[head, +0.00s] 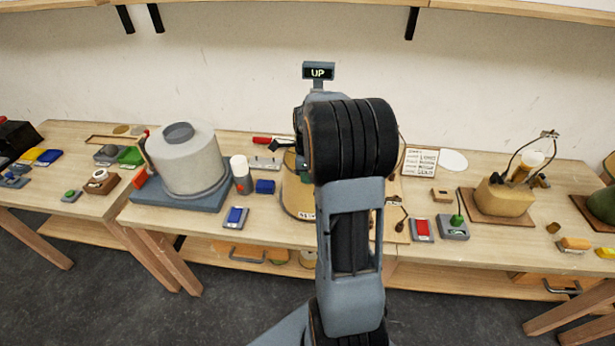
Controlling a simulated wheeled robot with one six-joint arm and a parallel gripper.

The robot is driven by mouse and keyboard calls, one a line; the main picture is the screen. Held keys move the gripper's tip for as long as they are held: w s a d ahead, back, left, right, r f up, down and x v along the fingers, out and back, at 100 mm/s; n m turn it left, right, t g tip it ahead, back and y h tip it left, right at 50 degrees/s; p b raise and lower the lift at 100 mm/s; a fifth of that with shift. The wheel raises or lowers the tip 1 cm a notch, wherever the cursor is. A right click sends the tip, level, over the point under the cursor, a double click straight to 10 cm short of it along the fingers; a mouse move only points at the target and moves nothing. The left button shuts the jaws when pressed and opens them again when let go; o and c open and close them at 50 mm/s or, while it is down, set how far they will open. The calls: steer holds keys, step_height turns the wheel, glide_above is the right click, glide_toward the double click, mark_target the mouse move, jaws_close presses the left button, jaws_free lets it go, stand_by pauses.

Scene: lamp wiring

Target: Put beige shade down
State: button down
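A beige shade (296,194) shows partly, left of and behind my arm. Its right side is hidden by my arm, and I cannot tell whether it rests on the table or is held. My gripper is hidden behind my arm links, so its fingers and any contact with the shade do not show. A pale grey-white shade (187,165) stands on a blue-grey base (170,198) to the left.
A red-faced device (422,229) and a lamp base (503,196) are to the right. The table (470,262) is crowded.

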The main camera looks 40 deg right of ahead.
steer(key=shift+f, duration=0.5)
steer(key=c, duration=1.8)
jaws_free()
steer(key=shift+f, duration=0.2)
steer(key=shift+c, duration=0.2)
steer(key=o, duration=0.4)
steer(key=shift+o, duration=0.2)
steer(key=shift+r, duration=0.1)
step_height(320, 180, up, 11)
steer(key=b, duration=0.1)
steer(key=s+a+n+t, duration=0.2)
steer(key=s+a+n, duration=0.4)
steer(key=a+n, duration=0.3)
steer(key=s+a+f+n+t, duration=0.1)
steer(key=s+a+n+t, duration=0.2)
steer(key=n, duration=1.4)
steer(key=s+a, duration=0.3)
steer(key=a, duration=0.4)
steer(key=shift+f+n+h, duration=0.15)
steer(key=shift+n+h, duration=0.15)
steer(key=shift+n, duration=0.1)
